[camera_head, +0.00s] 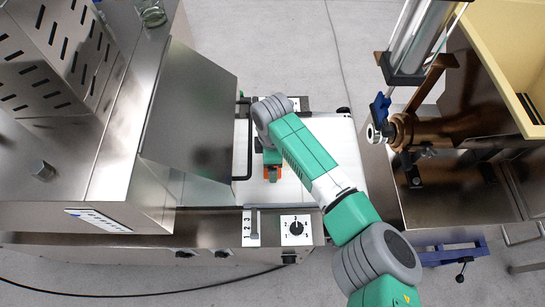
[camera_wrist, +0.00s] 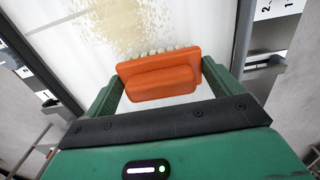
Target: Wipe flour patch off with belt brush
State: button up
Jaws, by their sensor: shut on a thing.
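An orange belt brush (camera_wrist: 160,78) with pale bristles is held between the two green fingers of my gripper (camera_wrist: 165,85) in the wrist view. In the head view, a small orange part of the brush (camera_head: 273,174) shows below my gripper (camera_head: 271,160), over the white belt. The flour patch (camera_wrist: 120,25) is a pale yellow scatter on the white belt (camera_wrist: 60,20), just ahead of the bristles. Its near edge meets the brush in the picture; I cannot tell whether the bristles touch the belt. In the head view, my arm covers much of the belt and I cannot make out the flour.
A black bar (camera_head: 241,150) crosses the belt's left part. A dial panel (camera_head: 297,229) lies at the near edge. Another machine with a brass fitting (camera_head: 403,132) stands right.

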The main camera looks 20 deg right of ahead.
jog(key=shift+f+b, duration=0.6)
jog(key=shift+f, duration=0.45)
jog(key=shift+d, duration=0.1)
